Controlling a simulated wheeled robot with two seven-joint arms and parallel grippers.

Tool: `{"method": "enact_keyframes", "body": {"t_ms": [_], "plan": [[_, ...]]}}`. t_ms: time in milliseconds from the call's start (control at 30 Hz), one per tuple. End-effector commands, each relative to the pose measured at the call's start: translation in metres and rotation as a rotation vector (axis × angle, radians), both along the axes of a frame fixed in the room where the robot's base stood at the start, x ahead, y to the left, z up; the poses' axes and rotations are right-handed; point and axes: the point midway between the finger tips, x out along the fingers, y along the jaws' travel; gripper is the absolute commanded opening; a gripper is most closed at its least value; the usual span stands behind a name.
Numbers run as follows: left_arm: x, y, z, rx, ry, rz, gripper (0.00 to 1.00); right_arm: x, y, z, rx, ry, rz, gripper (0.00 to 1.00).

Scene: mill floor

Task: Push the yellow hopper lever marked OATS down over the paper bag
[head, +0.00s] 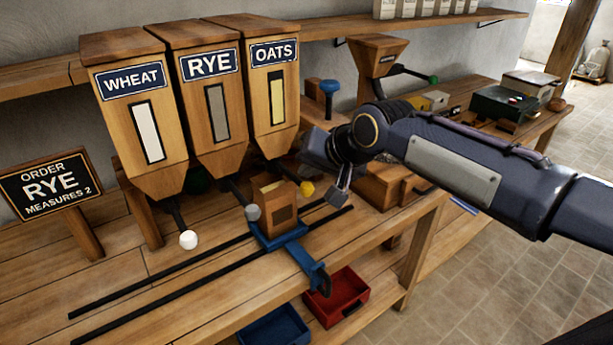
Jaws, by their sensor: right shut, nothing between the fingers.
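The OATS hopper (271,100) is the rightmost of three wooden hoppers. Its lever (284,174) ends in a yellow knob (306,188). The brown paper bag (277,207) stands upright on a blue carriage (285,240) on the bench rails, between the grey knob (252,213) and the yellow knob. My right gripper (338,198) is shut and empty, just right of the yellow knob and apart from it in the picture. My left gripper is not in view.
The WHEAT hopper (138,115) and RYE hopper (214,100) stand left. An order sign (50,186) reads RYE, MEASURES 2. A wooden funnel mill (375,62) and a green box (502,104) are behind my right arm. A red tray (338,297) and blue tray (272,328) sit below.

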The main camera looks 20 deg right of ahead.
Motion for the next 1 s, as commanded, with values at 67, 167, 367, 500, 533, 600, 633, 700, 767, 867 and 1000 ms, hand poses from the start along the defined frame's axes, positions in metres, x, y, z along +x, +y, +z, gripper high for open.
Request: {"method": "enact_keyframes", "body": {"t_ms": [67,167,367,500,533,600,633,700,767,867,1000], "plan": [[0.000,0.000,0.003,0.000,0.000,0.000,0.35,0.000,0.000,0.003,0.000,0.000,0.000,0.00],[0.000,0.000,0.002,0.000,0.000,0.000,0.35,0.000,0.000,0.002,0.000,0.000,0.000,0.00],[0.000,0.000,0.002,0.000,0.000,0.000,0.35,0.000,0.000,0.003,0.000,-0.001,-0.001,0.00],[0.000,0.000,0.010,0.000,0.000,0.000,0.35,0.000,0.000,0.012,0.001,-0.001,0.000,0.00],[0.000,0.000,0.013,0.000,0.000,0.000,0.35,0.000,0.000,0.015,0.000,-0.002,-0.001,0.00],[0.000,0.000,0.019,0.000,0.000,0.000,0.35,0.000,0.000,0.023,0.000,-0.002,-0.001,0.00],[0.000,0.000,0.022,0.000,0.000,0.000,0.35,0.000,0.000,0.026,0.000,-0.002,-0.001,0.00],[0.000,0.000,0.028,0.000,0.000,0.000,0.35,0.000,0.000,0.033,0.000,-0.002,-0.001,0.00],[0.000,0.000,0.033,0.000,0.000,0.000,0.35,0.000,0.000,0.039,0.000,-0.002,-0.001,0.00],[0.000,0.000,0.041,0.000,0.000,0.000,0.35,0.000,0.000,0.049,0.000,-0.001,-0.001,0.00],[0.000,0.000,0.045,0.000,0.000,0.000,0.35,0.000,0.000,0.054,0.000,0.000,0.000,0.00]]}}
